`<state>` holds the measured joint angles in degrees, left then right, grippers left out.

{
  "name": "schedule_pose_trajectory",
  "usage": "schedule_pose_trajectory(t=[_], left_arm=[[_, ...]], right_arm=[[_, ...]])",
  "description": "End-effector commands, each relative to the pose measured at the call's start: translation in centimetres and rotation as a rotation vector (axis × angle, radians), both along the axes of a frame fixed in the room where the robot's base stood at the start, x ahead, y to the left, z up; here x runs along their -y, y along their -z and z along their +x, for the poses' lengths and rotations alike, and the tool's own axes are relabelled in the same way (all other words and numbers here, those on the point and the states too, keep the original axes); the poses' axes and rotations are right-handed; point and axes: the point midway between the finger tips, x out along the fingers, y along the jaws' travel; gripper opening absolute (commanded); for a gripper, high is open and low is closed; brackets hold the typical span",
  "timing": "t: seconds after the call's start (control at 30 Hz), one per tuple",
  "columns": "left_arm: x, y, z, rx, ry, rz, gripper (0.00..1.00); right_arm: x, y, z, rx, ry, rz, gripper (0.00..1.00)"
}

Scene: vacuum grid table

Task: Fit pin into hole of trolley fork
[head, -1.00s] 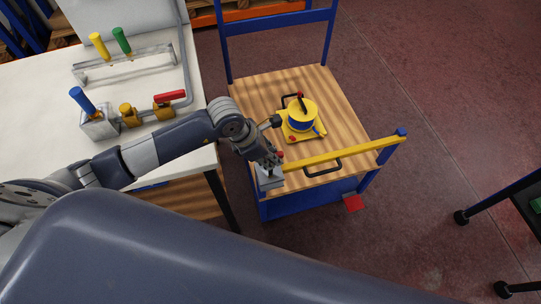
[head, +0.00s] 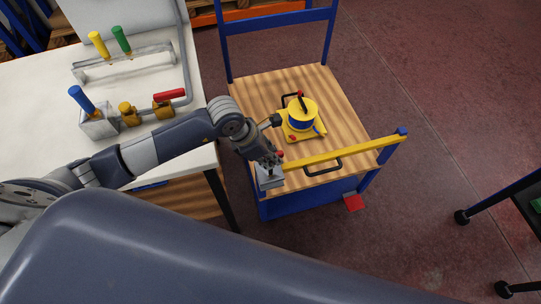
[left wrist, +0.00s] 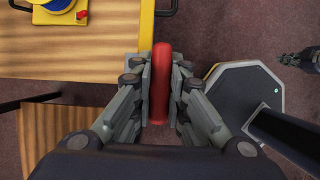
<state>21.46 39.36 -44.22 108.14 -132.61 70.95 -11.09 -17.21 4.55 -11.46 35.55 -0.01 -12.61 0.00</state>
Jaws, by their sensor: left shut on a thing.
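My left gripper (head: 268,178) is beside the left end of the trolley's yellow bar (head: 345,153). In the left wrist view the left gripper (left wrist: 160,98) is shut on a long red piece (left wrist: 160,75), which looks like the pin's handle. The pin's lower end is hidden, and I cannot tell whether it touches a hole. The trolley has a wooden deck (head: 340,108) and a blue frame. I cannot make out the fork hole for certain.
A yellow and blue device (head: 301,118) sits on the trolley deck. The white table (head: 35,130) at the left carries several coloured handles and fittings. A dark stand (head: 500,200) is at the far right. Open floor lies between it and the trolley.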

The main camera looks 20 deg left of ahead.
Motion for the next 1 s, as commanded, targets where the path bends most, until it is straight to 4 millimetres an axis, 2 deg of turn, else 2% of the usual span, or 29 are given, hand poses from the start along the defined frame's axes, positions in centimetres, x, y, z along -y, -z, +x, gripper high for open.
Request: schedule_pose_trajectory(t=[1.0], left_arm=[[0.02, 0.36, 0.02, 0.001, 0.000, -0.001, 0.00]], right_arm=[[0.05, 0.59, 0.04, 0.000, 0.000, -0.001, 0.00]])
